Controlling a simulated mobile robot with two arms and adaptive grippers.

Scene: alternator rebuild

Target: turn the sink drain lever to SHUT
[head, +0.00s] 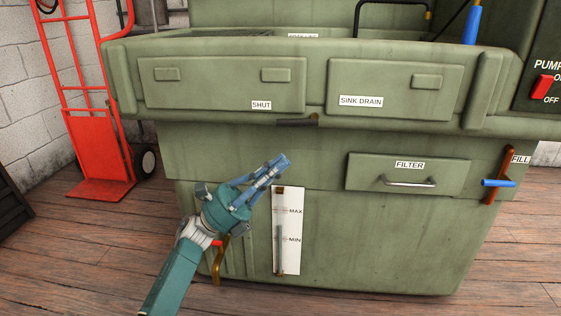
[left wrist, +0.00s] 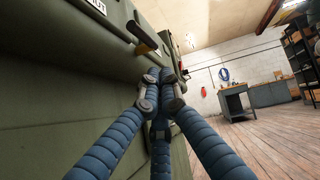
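The sink drain lever (head: 296,122) has a dark handle and a brass pivot, under the front ledge of the green cabinet. Its handle points left from the pivot, towards the side of the SHUT label (head: 261,105). I cannot tell whether it is at its stop. The SINK DRAIN label (head: 361,101) is to its right. The lever also shows in the left wrist view (left wrist: 142,36), above the fingertips. My left gripper (head: 280,162) is below and slightly left of the lever, apart from it. Its blue fingers (left wrist: 163,80) are drawn together with nothing visible between them. My right gripper is out of view.
A level gauge (head: 287,255) marked MAX and MIN is on the cabinet front, beside my left gripper. A filter drawer (head: 408,172) and a fill lever (head: 498,184) are to the right. A red hand truck (head: 90,130) stands left. Open floor lies in front.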

